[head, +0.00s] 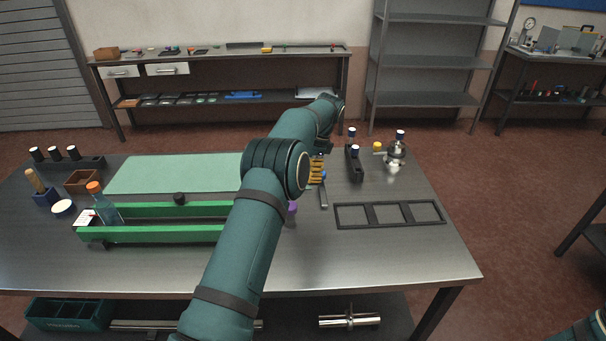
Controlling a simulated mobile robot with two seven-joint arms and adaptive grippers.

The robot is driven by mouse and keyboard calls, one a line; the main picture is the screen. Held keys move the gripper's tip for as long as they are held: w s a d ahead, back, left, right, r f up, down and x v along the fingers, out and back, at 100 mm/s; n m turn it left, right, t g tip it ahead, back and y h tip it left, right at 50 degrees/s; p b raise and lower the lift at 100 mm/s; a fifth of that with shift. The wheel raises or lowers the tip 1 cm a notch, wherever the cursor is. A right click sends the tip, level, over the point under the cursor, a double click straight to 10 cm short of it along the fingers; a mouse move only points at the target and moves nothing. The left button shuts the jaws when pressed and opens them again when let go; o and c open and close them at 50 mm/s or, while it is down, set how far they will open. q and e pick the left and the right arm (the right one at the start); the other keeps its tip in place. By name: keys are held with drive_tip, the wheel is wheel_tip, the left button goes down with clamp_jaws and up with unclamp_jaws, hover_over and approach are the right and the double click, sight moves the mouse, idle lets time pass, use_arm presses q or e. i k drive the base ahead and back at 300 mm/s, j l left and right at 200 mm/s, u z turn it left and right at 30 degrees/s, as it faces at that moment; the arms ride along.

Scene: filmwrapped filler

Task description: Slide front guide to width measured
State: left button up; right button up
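The front guide (150,234) is a long green rail along the near side of the table. A parallel green rear rail (215,209) lies behind it, with a narrow gap between. A clear bluish bottle (110,214) with an orange cap stands at the left end of the rails. A black knob (179,198) sits near the rear rail, and a purple knob (292,208) shows just right of my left arm. My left arm crosses the rails and hides their right part; its gripper is hidden behind the arm. Only a bit of my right arm shows at bottom right.
A pale green mat (170,173) lies behind the rails. An open black three-cell frame (389,214) lies at right. A black holder (354,165) and a metal device (395,153) stand behind it. A wooden tray (82,181) is at left. The table's front right is clear.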

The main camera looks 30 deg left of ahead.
sight(179, 207)
drive_tip(key=k+l, duration=0.7)
drive_tip(key=k, duration=0.2)
